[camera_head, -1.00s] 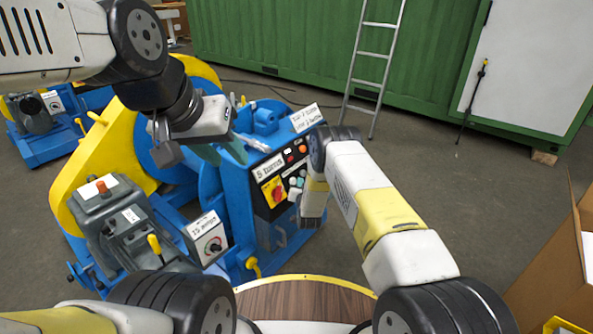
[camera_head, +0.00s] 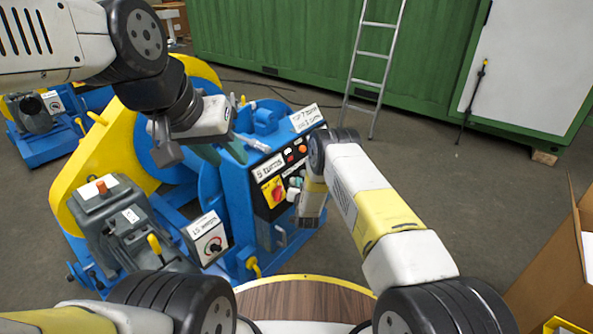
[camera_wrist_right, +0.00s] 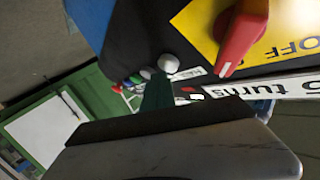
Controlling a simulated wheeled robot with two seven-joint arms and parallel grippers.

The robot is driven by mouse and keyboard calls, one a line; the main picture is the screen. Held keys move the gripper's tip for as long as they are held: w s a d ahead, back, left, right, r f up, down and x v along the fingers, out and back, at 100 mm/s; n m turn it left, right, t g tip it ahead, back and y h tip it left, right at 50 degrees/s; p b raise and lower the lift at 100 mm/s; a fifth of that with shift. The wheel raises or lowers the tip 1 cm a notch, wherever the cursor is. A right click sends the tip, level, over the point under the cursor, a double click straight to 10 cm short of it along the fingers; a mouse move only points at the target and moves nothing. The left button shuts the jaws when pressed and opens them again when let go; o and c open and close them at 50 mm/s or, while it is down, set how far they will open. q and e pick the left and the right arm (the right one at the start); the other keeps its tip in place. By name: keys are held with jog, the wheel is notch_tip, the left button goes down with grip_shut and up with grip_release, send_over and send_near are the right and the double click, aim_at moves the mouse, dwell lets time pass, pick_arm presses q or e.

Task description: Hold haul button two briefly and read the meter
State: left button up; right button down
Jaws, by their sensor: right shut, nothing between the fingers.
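The black control panel (camera_head: 270,205) is on the front of the blue machine. It carries a red rotary switch on a yellow plate (camera_head: 273,190) and several small coloured buttons. In the right wrist view, a white round button (camera_wrist_right: 169,63) stands beside the red switch (camera_wrist_right: 242,37). My right gripper (camera_wrist_right: 157,92) is shut and empty, its teal fingertips close to the white button; I cannot tell whether they touch. In the head view my right wrist hides part of the panel. My left gripper (camera_head: 222,152) hangs above the machine, its opening unclear. I cannot make out which button is two, or a meter reading.
A grey motor unit (camera_head: 125,220) and a white-faced box with a knob (camera_head: 208,240) stand left of the panel. A wooden round top (camera_head: 300,300) is in front. A cardboard box (camera_head: 560,255) is at right. A ladder (camera_head: 372,65) leans on the green container (camera_head: 290,45).

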jog(key=shift+w+a+f, duration=0.25)
jog(key=shift+a, duration=0.15)
dwell(0.3)
dwell(3.3)
jog(key=shift+s+d+r, duration=0.45)
jog(key=shift+s+d, duration=0.05)
jog(key=shift+d, duration=0.2)
jog(key=shift+s+d+r, duration=0.55)
jog(key=shift+s+d, duration=0.1)
jog(key=shift+d, duration=0.25)
jog(key=shift+s+d+r, duration=0.55)
jog(key=shift+s+d, duration=0.1)
jog(key=shift+d, duration=0.25)
